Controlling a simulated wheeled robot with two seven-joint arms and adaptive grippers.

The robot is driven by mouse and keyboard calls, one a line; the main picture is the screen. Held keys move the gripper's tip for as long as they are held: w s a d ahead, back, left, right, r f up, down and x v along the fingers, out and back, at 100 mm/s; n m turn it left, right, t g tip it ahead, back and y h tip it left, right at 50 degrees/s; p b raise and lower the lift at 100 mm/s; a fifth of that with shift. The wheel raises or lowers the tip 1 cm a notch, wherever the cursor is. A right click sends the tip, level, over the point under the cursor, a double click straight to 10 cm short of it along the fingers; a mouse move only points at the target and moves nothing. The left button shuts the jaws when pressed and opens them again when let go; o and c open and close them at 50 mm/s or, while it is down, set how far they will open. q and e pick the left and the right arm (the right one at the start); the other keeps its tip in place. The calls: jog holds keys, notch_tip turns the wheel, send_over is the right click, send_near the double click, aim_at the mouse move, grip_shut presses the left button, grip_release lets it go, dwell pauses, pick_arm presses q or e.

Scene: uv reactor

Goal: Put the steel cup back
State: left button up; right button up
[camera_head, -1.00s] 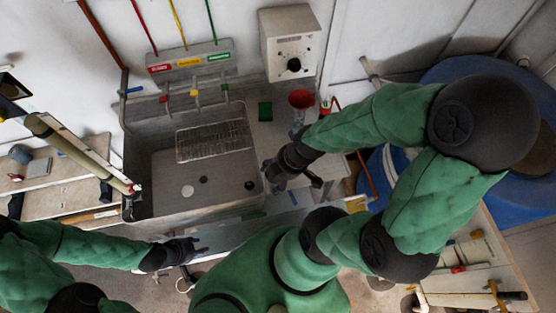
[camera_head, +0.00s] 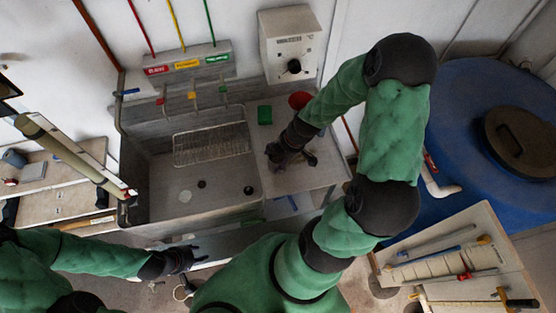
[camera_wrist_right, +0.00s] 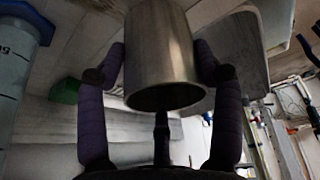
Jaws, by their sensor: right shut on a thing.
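The steel cup (camera_wrist_right: 165,55) is a plain grey metal cylinder in the right wrist view. My right gripper (camera_wrist_right: 163,75) is shut on it, with one dark finger against each side. In the head view my right gripper (camera_head: 290,157) is over the grey counter to the right of the sink. I cannot make out the cup there; the gripper and arm hide it. My left gripper (camera_head: 190,258) is low, in front of the sink, away from the cup. I cannot tell whether it is open or shut.
The sink (camera_head: 165,205) holds a wire rack (camera_head: 210,143). A green block (camera_head: 264,115) and a red container (camera_head: 300,99) stand on the counter near the grey box (camera_head: 289,40). A graduated cylinder (camera_wrist_right: 15,85) is close on the left in the right wrist view. A blue tank (camera_head: 455,100) stands at right.

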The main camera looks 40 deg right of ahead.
notch_tip(320, 180, down, 2)
jog(key=shift+f, duration=0.1)
jog(key=shift+f+b, duration=0.1)
jog(key=shift+b, duration=0.3)
jog(key=o, duration=1.6)
jog(key=shift+o, duration=0.2)
jog(key=shift+r, duration=0.2)
jog(key=p+v, duration=0.2)
jog(key=v, duration=1)
